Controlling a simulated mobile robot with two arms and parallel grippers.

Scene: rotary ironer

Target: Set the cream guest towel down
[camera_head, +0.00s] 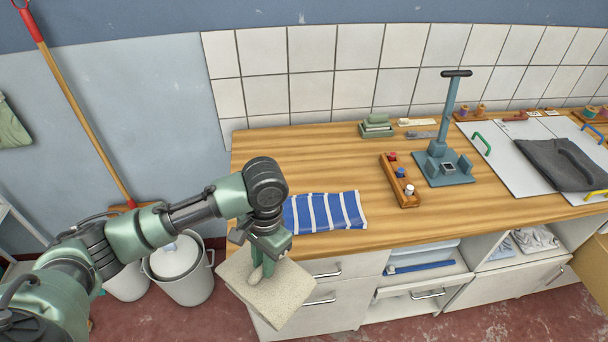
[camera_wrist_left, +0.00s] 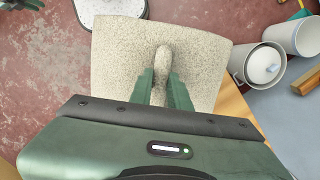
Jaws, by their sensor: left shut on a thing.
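The cream guest towel (camera_head: 283,297) hangs from my left gripper (camera_head: 264,262) in front of the left end of the wooden counter (camera_head: 320,164). It is speckled, and it spreads flat around a raised ridge pinched between the fingers. In the left wrist view the towel (camera_wrist_left: 120,62) fills the upper middle, and my left gripper (camera_wrist_left: 165,85) is shut on its ridge. The floor shows below the towel there.
A blue and white striped cloth (camera_head: 325,211) lies on the counter's front left. A wooden rack with small bottles (camera_head: 400,180), a teal press stand (camera_head: 446,165) and a dark grey cloth (camera_head: 563,163) stand or lie further right. Buckets (camera_head: 184,272) stand on the floor at left.

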